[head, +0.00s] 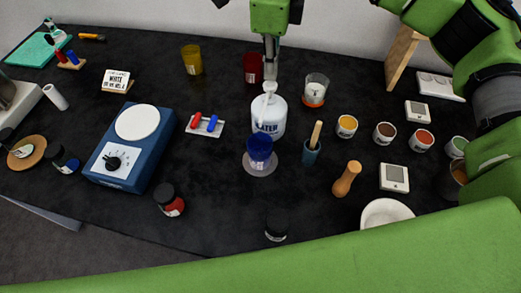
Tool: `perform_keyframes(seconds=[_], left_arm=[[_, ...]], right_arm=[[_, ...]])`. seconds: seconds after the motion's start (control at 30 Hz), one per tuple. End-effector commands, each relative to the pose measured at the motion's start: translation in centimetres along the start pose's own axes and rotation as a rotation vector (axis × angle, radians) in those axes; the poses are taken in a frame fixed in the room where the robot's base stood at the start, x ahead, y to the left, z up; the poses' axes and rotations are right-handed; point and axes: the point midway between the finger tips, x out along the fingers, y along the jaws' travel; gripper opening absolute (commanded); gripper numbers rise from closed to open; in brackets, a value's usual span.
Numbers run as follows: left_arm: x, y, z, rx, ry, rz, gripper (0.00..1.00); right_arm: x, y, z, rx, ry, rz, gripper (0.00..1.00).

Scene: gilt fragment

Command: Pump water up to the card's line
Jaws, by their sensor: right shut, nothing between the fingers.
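A white pump bottle (268,121) with a dark label reading roughly "WATER" stands upright at the middle of the table, its pump head on top. A blue cup (259,149) stands in front of it on a grey round mat (260,171). Any water in the cup cannot be made out. A small card (117,80) stands at the left; only "WHITE" reads clearly. My right gripper (270,74) is shut and empty, pointing down just above the pump head; whether it touches the head I cannot tell. My left gripper is out of view.
A blue stirrer-like device (132,150) with a white plate stands left. A red cup (252,66), amber cup (192,59) and clear glass (315,89) stand behind. A blue pot with a stick (311,152), a wooden pestle (347,179) and several small pots stand right.

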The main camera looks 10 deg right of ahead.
Motion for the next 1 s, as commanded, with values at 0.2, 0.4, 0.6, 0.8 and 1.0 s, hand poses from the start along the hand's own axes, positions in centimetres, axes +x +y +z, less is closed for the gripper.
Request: perform_keyframes(seconds=[0.2, 0.4, 0.6, 0.8, 1.0], left_arm=[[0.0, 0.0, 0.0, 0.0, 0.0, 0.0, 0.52], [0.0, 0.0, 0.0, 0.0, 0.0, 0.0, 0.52], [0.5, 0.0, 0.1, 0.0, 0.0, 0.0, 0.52], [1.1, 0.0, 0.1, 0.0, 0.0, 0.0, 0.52], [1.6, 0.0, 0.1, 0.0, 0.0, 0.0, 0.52]], right_arm=[[0.0, 0.0, 0.0, 0.0, 0.0, 0.0, 0.0], [0.0, 0.0, 0.0, 0.0, -0.001, -0.001, 0.0], [0.6, 0.0, 0.0, 0.0, 0.0, 0.0, 0.0], [1.3, 0.0, 0.0, 0.0, 0.0, 0.0, 0.0], [2.0, 0.0, 0.0, 0.0, 0.0, 0.0, 0.0]])
